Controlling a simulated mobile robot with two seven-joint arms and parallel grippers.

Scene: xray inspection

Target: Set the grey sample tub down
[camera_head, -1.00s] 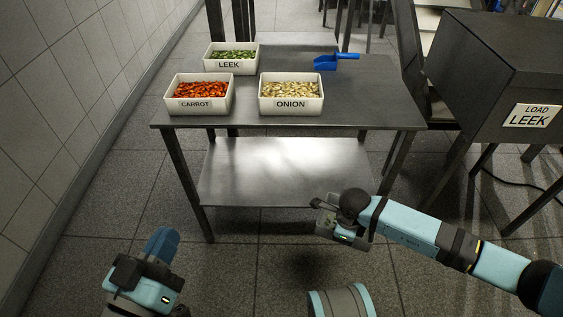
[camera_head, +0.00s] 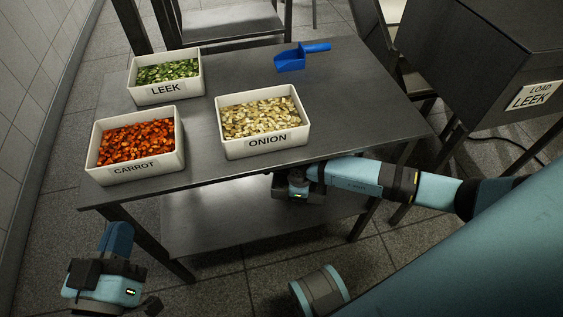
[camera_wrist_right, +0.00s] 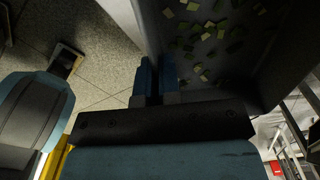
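The grey sample tub (camera_wrist_right: 232,68) fills the upper right of the right wrist view, with green leek pieces inside. My right gripper (camera_wrist_right: 155,75) is shut on its wall, one blue finger on each side. In the head view my right gripper (camera_head: 290,188) is at the table's front edge, below the tabletop's level. The tub is mostly hidden there by the table edge and the gripper. My left gripper (camera_head: 112,245) is low at the left, apart from the table; its finger opening cannot be made out.
The dark table (camera_head: 350,100) bears a leek bin (camera_head: 165,92), a carrot bin (camera_head: 135,170), an onion bin (camera_head: 265,146) and a blue scoop (camera_head: 292,60). Its right part is clear. A lower shelf (camera_head: 210,222) looks empty. A dark box labelled LOAD LEEK (camera_head: 490,60) stands right.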

